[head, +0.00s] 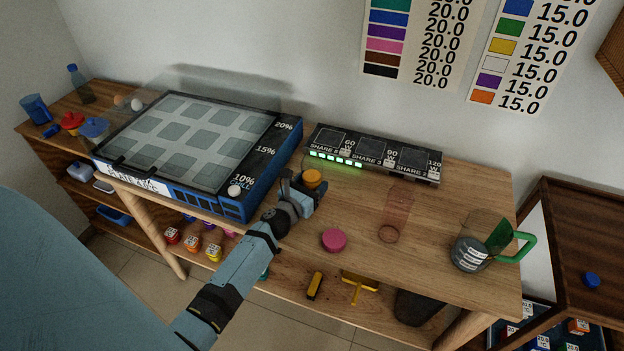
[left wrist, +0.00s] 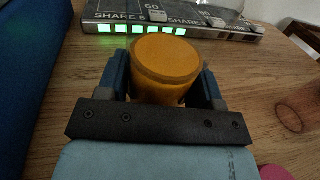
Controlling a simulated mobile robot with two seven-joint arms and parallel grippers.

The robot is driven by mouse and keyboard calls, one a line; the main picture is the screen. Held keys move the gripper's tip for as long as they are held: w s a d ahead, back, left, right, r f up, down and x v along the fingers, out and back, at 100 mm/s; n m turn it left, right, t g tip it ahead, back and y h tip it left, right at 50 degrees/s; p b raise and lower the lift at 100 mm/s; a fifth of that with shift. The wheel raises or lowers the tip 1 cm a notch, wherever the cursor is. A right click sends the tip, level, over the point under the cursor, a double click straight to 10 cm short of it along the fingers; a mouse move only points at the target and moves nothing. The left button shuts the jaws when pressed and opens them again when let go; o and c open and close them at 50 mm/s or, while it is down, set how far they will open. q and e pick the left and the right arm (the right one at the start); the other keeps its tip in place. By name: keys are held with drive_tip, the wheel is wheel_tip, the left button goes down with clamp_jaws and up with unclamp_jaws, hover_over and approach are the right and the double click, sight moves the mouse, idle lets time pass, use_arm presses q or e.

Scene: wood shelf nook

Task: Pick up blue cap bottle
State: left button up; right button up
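A blue round cap (head: 592,279) shows on the dark wooden shelf at the far right of the head view; I cannot tell whether a bottle is under it. A clear bottle with a blue top (head: 79,84) stands at the far left end of the wooden table. My left gripper (head: 307,188) is at the middle of the table, far from both. Its fingers are shut on an orange-capped jar (head: 312,178), one finger against each side. The jar also fills the middle of the left wrist view (left wrist: 166,68). My right gripper is not in view.
A blue-sided tray unit (head: 285,150) stands left of the gripper and a lit panel (head: 375,152) behind it. A pink disc (head: 333,240), a clear cylinder (head: 398,208) and a green-handled jug (head: 470,250) are to the right. Small capped jars (head: 192,243) sit below.

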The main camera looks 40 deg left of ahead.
use_arm(q)
drive_tip(key=shift+r, duration=0.1)
drive_tip(key=shift+c, duration=1.2)
